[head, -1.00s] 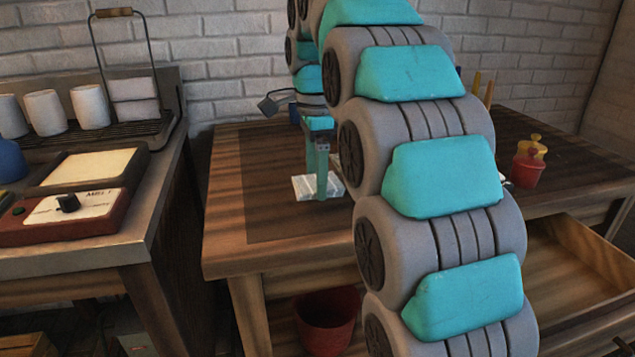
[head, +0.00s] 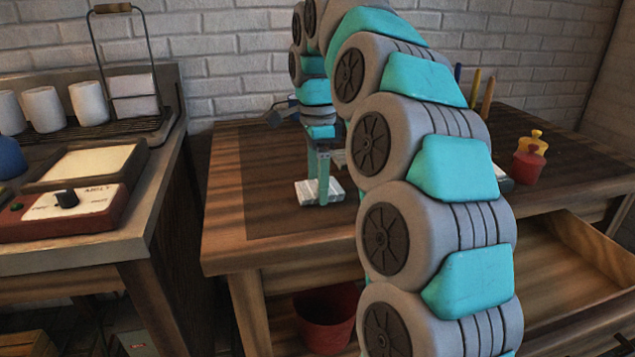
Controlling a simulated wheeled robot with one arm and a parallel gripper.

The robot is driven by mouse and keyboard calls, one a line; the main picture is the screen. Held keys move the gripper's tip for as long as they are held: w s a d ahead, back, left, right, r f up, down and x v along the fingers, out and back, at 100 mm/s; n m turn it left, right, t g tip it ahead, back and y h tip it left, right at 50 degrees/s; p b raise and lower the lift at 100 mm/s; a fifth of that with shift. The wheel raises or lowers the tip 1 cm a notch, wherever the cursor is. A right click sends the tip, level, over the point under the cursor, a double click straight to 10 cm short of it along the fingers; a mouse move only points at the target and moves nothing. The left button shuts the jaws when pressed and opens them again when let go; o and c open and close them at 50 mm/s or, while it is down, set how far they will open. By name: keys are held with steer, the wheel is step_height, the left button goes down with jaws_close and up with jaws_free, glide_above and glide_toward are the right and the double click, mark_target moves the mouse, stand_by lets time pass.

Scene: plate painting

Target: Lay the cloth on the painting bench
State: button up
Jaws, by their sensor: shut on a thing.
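The cloth (head: 308,194) is a small, folded, pale piece with faint stripes. It is at the dark mat area of the wooden painting bench (head: 222,225), in the middle of the head view. My gripper (head: 323,197) points straight down and its teal fingers are shut on the cloth. The cloth looks to be at or just above the bench top; I cannot tell whether it touches. My arm hides part of the bench to the right of the cloth.
A red and a yellow bottle (head: 528,165) stand at the bench's right. An open drawer (head: 570,265) juts out at front right. A red bucket (head: 326,318) is below the bench. A side table at left bears white cups (head: 88,103) and a red control box (head: 75,208).

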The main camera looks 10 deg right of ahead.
steer(key=shift+f, duration=0.25)
steer(key=shift+f, duration=0.2)
steer(key=o, duration=1.1)
steer(key=shift+a+r, duration=0.1)
